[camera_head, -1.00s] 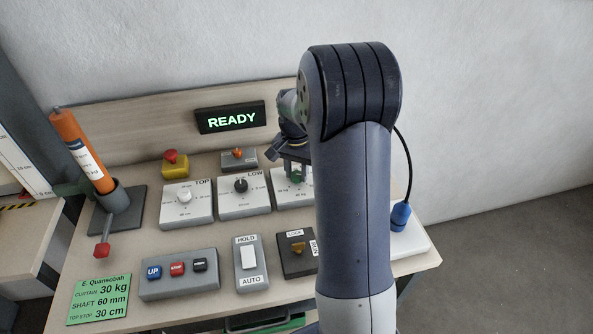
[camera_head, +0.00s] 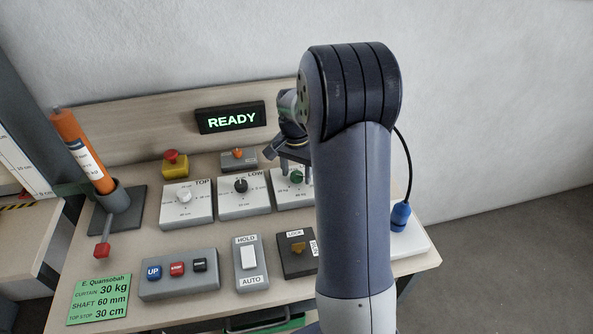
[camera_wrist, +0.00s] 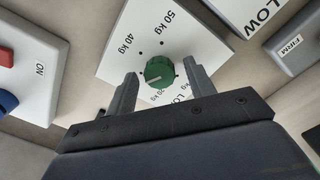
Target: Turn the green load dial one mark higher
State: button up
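The green load dial (camera_head: 297,176) sits on a white-topped box (camera_head: 283,199) at the right of the panel row, partly hidden behind my arm. In the wrist view the dial (camera_wrist: 159,71) lies between my fingertips. Its white pointer line points to the lower left in that view, towards the left finger. The 40 kg and 50 kg labels are readable; lower labels are partly covered by the fingers. My gripper (camera_wrist: 161,82) is open, one finger on each side of the dial, with visible gaps. In the head view my gripper (camera_head: 290,160) is just above the dial.
The LOW dial box (camera_head: 243,206) and TOP dial box (camera_head: 187,215) stand to the left. A red-topped yellow button (camera_head: 175,165) and a READY display (camera_head: 230,118) are behind.

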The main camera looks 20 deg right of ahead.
aim_at(296, 174)
jog(key=shift+r, duration=0.1)
notch_tip(296, 174, up, 11)
dwell(0.6)
jog(key=shift+w+f, duration=0.1)
jog(key=shift+f, duration=0.1)
notch_tip(296, 174, down, 11)
jog(key=shift+r, duration=0.1)
dwell(0.5)
